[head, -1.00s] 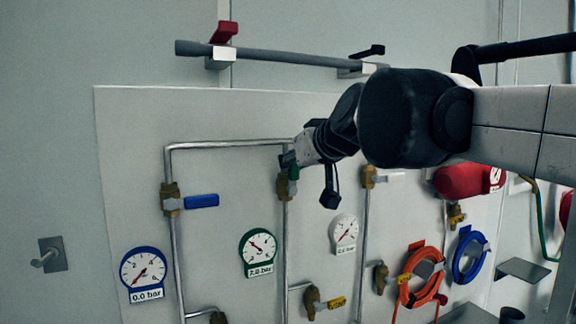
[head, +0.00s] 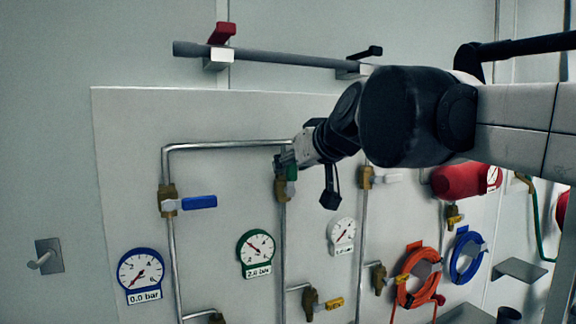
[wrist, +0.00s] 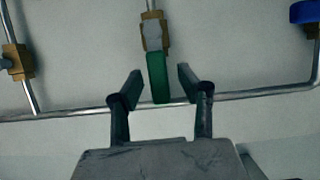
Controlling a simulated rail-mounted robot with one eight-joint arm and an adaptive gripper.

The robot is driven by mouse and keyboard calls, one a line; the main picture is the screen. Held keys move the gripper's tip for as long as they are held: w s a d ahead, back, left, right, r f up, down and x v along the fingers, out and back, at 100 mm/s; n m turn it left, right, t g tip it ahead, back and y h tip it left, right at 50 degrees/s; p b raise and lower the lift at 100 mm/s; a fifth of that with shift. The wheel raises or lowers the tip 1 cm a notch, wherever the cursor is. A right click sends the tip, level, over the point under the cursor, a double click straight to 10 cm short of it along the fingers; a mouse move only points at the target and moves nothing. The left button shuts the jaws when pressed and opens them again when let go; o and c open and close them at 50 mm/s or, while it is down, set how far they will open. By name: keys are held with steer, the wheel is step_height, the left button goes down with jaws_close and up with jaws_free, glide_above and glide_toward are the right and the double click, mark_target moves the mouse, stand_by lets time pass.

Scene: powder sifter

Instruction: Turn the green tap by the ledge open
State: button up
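The green tap has a green lever (head: 292,171) on a brass valve body (head: 281,189), on a vertical pipe below the top pipe bend. In the wrist view the green lever (wrist: 158,78) lies in line with its pipe and points toward my gripper. My gripper (wrist: 159,82) is open, with one finger on each side of the lever's end and a visible gap on both sides. In the head view my gripper (head: 284,160) is at the top of the lever and partly covers it.
A blue-handled tap (head: 198,202) is to the left, its lever sideways. A green-rimmed gauge (head: 256,252) is below left of the green tap. The top pipe (wrist: 90,110) runs across close by my fingers. A grey rail (head: 280,57) is above the panel.

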steer(key=v, duration=1.1)
steer(key=shift+s, duration=0.2)
steer(key=shift+d, duration=0.1)
steer(key=s+d+f+m+g+h+b, duration=0.1)
steer(key=s+d+f+b, duration=0.3)
steer(key=f, duration=1.3)
steer(key=s+d+f+m+g+h+b, duration=0.2)
steer(key=s+d+f+b, duration=0.3)
steer(key=f, duration=1.3)
steer(key=s+d+f+m+g+h+b, duration=0.2)
steer(key=s+d+f+b, duration=0.3)
steer(key=f, duration=1.3)
steer(key=shift+s+h+b, duration=0.3)
steer(key=shift+s, duration=0.6)
